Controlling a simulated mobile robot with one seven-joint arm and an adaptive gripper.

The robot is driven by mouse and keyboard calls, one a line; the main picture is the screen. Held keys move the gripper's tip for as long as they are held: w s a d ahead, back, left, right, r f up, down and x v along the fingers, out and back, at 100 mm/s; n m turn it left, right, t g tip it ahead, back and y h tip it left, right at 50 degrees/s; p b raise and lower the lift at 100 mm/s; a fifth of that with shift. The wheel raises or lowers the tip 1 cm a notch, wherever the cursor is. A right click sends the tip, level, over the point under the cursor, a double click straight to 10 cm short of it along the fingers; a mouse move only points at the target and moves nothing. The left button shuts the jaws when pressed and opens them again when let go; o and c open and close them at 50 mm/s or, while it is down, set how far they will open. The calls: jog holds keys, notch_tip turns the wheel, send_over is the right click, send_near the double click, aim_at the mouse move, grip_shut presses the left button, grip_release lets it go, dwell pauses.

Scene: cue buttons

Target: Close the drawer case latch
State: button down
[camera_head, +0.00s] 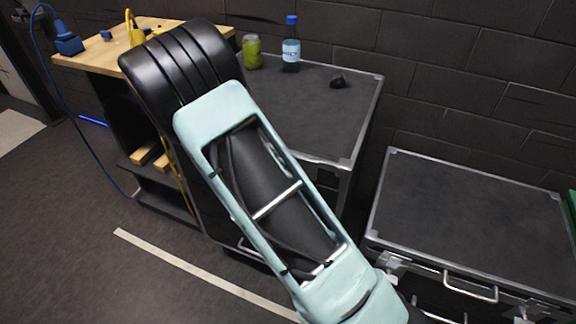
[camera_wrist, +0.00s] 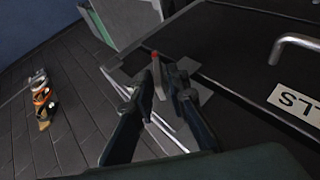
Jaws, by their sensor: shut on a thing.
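The dark drawer case (camera_head: 470,215) with metal edges stands at the right in the head view. Its front shows a metal handle (camera_head: 470,287) and a metal latch (camera_head: 389,264) near the left front corner. In the wrist view the dark case (camera_wrist: 240,55) fills the upper right. My gripper (camera_wrist: 168,82) is at the case's edge there, its two dark fingers close together on a latch piece (camera_wrist: 155,55) with a red tip. The fingers hide most of that piece, so its exact position is unclear. In the head view my gripper is out of the frame.
A second dark case (camera_head: 320,110) bears a bottle (camera_head: 291,45), a green jar (camera_head: 251,52) and a small black object (camera_head: 338,82). A wooden bench (camera_head: 100,55) stands at the back left. The floor (camera_head: 75,200) at left is open. Small objects (camera_wrist: 41,98) show far left in the wrist view.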

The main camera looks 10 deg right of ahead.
jog(key=h, duration=0.1)
jog(key=f+n+g+h+b, duration=0.1)
jog(key=h, duration=0.1)
jog(key=shift+w+a, duration=0.1)
jog(key=shift+a, duration=0.05)
jog(key=shift+f+n+g+h+b, duration=0.1)
jog(key=shift+n+g+h+b, duration=0.3)
jog(key=shift+h, duration=0.45)
jog(key=shift+f+n+g+h+b, duration=0.1)
jog(key=shift+g+h+b, duration=0.1)
jog(key=shift+h+b, duration=0.5)
jog(key=shift+r, duration=0.1)
jog(key=c, duration=2.1)
grip_release()
jog(key=shift+h, duration=0.25)
jog(key=shift+v, duration=3.75)
